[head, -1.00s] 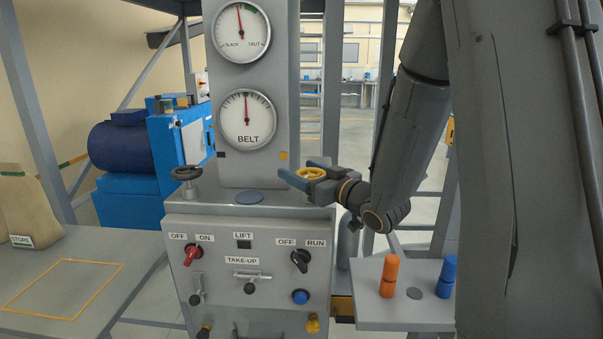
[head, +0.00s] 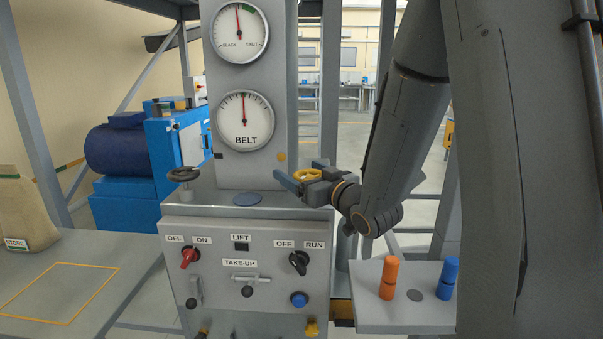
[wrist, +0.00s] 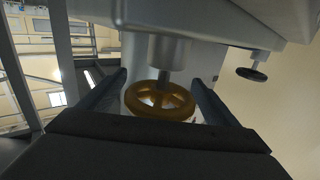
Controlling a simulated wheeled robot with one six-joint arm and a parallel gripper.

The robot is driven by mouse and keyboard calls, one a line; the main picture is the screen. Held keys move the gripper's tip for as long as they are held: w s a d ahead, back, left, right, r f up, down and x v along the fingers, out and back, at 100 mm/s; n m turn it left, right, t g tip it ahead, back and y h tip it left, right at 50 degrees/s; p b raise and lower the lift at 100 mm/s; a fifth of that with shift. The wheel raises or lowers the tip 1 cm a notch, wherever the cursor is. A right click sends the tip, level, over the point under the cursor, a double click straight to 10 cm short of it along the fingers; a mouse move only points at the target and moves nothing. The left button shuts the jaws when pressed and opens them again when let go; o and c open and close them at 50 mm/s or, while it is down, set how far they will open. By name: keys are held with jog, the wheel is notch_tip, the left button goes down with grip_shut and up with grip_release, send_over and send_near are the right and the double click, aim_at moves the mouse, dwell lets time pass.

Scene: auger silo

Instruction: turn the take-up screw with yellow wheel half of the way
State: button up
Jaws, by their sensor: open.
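The yellow wheel (head: 306,174) of the take-up screw is at the right end of the grey cabinet's top. In the wrist view the yellow wheel (wrist: 160,100) sits on a short shaft, between my two fingers. My gripper (head: 302,172) is open, with one finger on each side of the wheel. In the wrist view my gripper (wrist: 155,92) shows a gap on the left of the wheel and a narrower one on the right. The wheel's hub is partly hidden in the head view.
A black handwheel (head: 184,174) stands at the cabinet top's left end. The slack/taut gauge (head: 239,32) and belt gauge (head: 245,120) are on the column behind. An orange peg (head: 389,278) and a blue peg (head: 447,278) stand on the right shelf.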

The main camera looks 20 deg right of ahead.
jog(key=v, duration=0.6)
jog(key=shift+r, duration=0.1)
jog(key=shift+p+v, duration=0.85)
jog(key=shift+v, duration=0.05)
